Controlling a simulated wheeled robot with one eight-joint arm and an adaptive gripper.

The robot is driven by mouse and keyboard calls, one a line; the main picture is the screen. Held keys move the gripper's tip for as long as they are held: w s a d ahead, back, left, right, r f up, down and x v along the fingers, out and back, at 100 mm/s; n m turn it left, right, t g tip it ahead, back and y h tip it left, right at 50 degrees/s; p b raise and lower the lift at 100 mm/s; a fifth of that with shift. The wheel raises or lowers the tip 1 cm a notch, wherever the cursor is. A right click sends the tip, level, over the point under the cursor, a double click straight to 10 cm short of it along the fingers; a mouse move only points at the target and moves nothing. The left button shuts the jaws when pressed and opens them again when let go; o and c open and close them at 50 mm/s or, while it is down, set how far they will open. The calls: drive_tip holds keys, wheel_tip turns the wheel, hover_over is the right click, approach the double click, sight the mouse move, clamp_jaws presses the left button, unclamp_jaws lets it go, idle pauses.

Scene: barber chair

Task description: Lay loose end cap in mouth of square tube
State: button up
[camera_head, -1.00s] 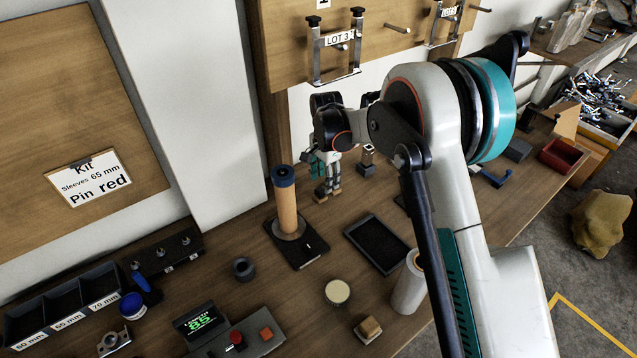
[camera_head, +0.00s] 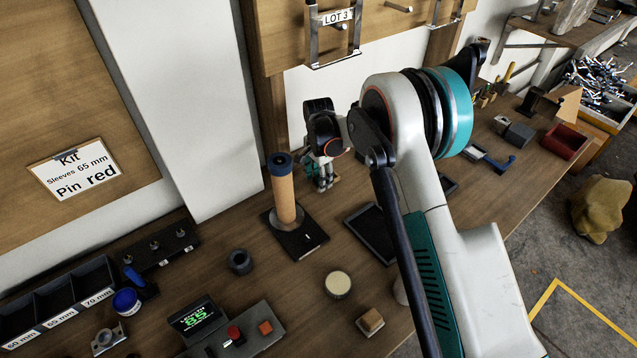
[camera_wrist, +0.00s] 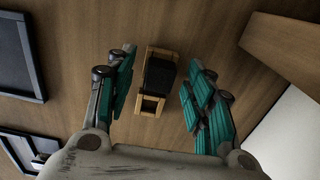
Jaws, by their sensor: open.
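My gripper (camera_head: 323,176) is open over the back of the workbench, right of the orange post. In the wrist view my gripper (camera_wrist: 162,72) has its teal fingers apart, with a dark block in a pale wooden holder (camera_wrist: 148,106) between them. The dark block (camera_wrist: 160,74) does not visibly touch either finger. I cannot tell whether this is the end cap or the square tube. In the head view the gripper and arm hide it. No open square tube mouth can be made out clearly.
An orange post (camera_head: 284,195) on a black base stands left of my gripper. A dark tablet (camera_head: 372,236), a round cream-topped tin (camera_head: 338,285) and a small wooden block (camera_head: 369,322) lie nearer. A LOT 3 rack (camera_head: 334,30) hangs above. A red bin (camera_head: 566,142) sits far right.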

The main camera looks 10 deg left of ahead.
drive_tip(key=c, duration=1)
drive_tip(key=shift+o, duration=0.2)
drive_tip(key=shift+r, duration=0.1)
